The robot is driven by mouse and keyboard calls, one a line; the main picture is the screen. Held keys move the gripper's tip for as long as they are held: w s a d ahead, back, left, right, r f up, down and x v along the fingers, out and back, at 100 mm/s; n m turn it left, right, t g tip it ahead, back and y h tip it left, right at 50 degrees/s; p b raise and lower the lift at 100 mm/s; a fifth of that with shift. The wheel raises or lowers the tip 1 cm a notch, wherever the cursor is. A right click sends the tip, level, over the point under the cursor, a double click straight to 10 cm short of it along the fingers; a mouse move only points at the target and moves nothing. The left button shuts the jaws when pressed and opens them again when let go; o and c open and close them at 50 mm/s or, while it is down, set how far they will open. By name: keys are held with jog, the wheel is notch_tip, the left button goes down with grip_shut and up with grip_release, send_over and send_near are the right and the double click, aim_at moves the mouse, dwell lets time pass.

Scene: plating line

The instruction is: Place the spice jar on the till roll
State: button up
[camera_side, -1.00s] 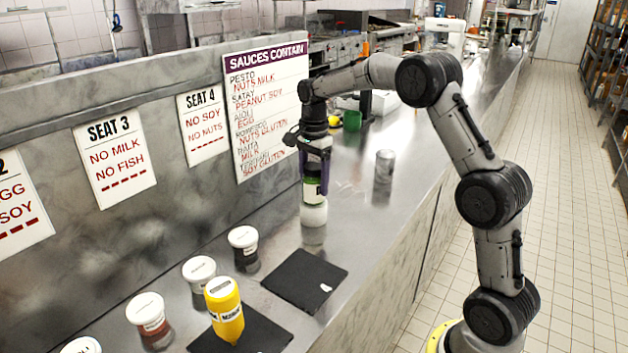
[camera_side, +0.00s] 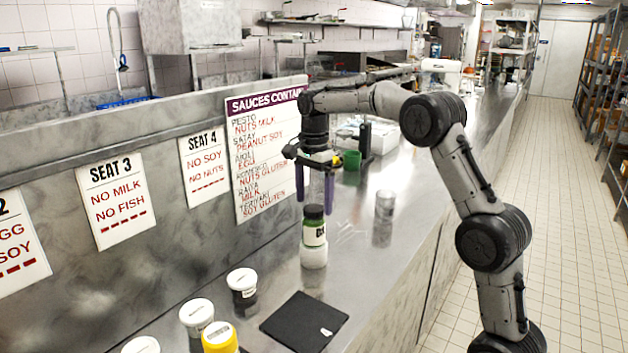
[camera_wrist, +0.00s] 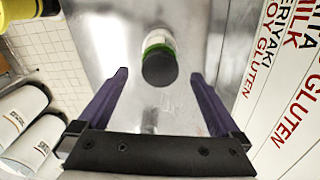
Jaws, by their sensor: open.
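The spice jar (camera_side: 314,226), with a dark lid and a green and white label, stands upright on the white till roll (camera_side: 313,256) on the steel counter. My gripper (camera_side: 314,204) is open just above the jar, its purple fingers pointing down and apart at about lid height. In the wrist view the jar (camera_wrist: 158,62) shows lid-first beyond and between the open fingertips, with nothing held.
A clear glass (camera_side: 384,205) stands right of the jar, and a green cup (camera_side: 352,160) behind. The sign wall (camera_side: 268,155) is close on the left.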

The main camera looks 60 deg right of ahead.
notch_tip(320, 180, up, 5)
jog(key=shift+s+a+r, duration=0.1)
jog(key=shift+r, duration=0.15)
jog(key=s+a+r+n+t, duration=0.35)
jog(key=s+a+n, duration=0.65)
jog(key=s, duration=0.4)
jog(key=s+a+f+n+t, duration=0.1)
jog(key=s+a+f+n, duration=0.1)
jog(key=s+f+n, duration=0.2)
jog(key=s+a+f+n+t, duration=0.1)
jog(key=s+a+f+n, duration=0.2)
jog(key=s, duration=0.8)
jog(key=f+n, duration=0.1)
jog(key=n, duration=0.1)
jog(key=shift+s+f+n, duration=0.2)
jog(key=shift+f+n, duration=0.05)
jog(key=shift+n, duration=0.15)
